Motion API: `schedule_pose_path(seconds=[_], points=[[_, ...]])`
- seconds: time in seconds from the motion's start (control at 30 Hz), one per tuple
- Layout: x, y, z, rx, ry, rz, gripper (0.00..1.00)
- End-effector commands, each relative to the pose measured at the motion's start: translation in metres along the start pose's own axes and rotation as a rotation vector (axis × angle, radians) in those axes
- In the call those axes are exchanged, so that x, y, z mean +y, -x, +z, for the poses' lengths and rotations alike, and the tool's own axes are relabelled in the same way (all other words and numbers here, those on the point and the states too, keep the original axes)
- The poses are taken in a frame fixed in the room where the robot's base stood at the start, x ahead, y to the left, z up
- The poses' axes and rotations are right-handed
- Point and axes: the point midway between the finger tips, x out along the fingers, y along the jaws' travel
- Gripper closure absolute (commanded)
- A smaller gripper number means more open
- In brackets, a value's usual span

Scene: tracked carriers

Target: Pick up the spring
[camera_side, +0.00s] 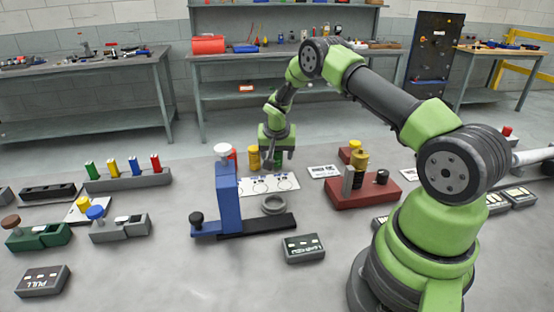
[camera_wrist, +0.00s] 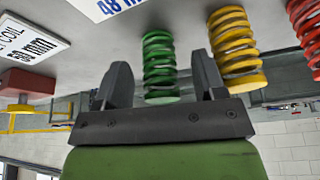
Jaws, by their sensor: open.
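Three upright coil springs stand in a row: a green spring (camera_wrist: 159,58), a yellow spring (camera_wrist: 236,48) and a red spring (camera_wrist: 308,30) in the wrist view. In the wrist view my gripper (camera_wrist: 161,78) is open, pointing down, with one finger to each side of the green spring. Gaps show between the spring and both fingers.
A white marked card (camera_side: 268,185) lies in front of the springs. A blue post fixture (camera_side: 226,190) and a grey ring (camera_side: 273,204) stand nearer the camera. A red block fixture (camera_side: 355,196) is to the right.

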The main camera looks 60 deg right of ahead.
Motion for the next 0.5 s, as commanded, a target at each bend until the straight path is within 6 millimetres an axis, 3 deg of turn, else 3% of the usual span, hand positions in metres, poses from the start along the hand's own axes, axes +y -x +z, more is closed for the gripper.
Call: schedule_pose_path(seconds=[0.33,0.5], points=[[0.0000,-0.0078,0.0002,-0.001,-0.001,-0.001,0.38],[0.0000,-0.0077,0.0002,0.000,-0.001,-0.001,0.77]])
